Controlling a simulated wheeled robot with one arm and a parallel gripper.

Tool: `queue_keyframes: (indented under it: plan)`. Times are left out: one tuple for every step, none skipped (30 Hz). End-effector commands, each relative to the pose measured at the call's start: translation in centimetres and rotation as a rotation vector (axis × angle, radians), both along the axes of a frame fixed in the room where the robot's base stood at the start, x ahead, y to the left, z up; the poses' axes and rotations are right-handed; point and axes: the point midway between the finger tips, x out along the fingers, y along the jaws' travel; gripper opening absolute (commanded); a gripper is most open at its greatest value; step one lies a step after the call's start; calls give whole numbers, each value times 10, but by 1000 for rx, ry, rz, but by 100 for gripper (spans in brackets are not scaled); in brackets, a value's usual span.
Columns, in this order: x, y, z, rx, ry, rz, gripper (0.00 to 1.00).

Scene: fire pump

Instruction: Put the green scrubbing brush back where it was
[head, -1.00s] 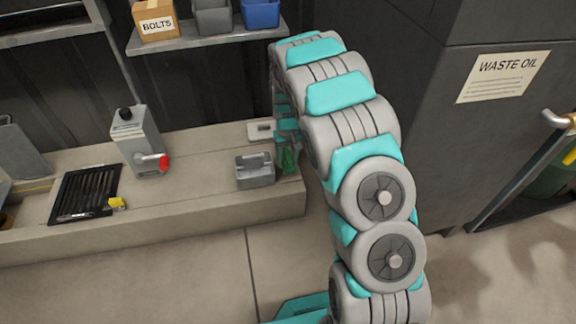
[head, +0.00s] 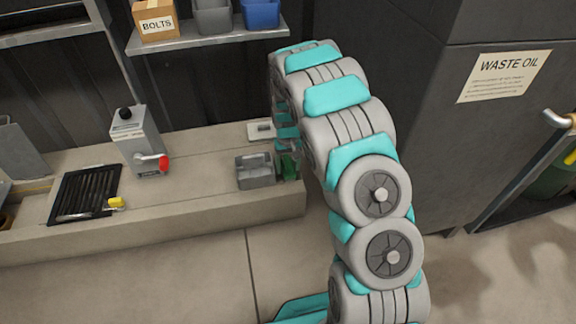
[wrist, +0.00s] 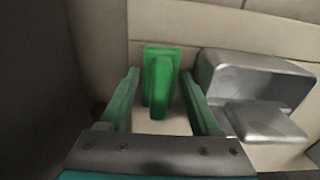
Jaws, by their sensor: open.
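The green scrubbing brush (wrist: 161,80) is between the two fingers of my gripper (wrist: 160,75) in the wrist view. The fingers are open, with a gap showing on each side of the brush. In the head view the brush (head: 289,167) is at the right end of the concrete ledge, partly hidden by my arm and gripper. It is just right of a grey metal caddy (head: 255,172), which also shows at right in the wrist view (wrist: 265,85). I cannot tell exactly how its underside meets the ledge.
The concrete ledge (head: 200,205) ends just right of the brush. A grey box with a red-knobbed lever (head: 137,140), a black grate (head: 85,193) and a small yellow item (head: 116,203) are further left. A dark cabinet (head: 450,130) stands at right.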

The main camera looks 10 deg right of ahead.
Motion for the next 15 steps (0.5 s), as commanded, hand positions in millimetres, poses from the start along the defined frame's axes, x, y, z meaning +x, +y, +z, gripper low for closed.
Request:
queue_keyframes:
  plan:
    - [0, 0, 2, 0, -1, 0, 64]
    - [0, 0, 3, 0, 0, 0, 64]
    - [0, 0, 5, 0, -1, 0, 64]
    - [0, 0, 8, 0, -1, 0, 64]
    - [0, 0, 11, 0, -1, 0, 64]
    - [0, 0, 15, 0, -1, 0, 64]
    - [1, 0, 19, 0, -2, 0, 64]
    - [1, 0, 24, -1, -3, 0, 64]
    - [1, 0, 31, -1, -5, 1, 64]
    - [2, 0, 37, -1, -6, 1, 64]
    - [2, 0, 42, -1, -7, 1, 64]
    - [1, 0, 50, -1, -6, 1, 64]
    - [1, 0, 57, -1, -4, 1, 64]
    - [1, 0, 63, -1, -3, 1, 64]
    - [1, 0, 71, 0, -3, 0, 64]
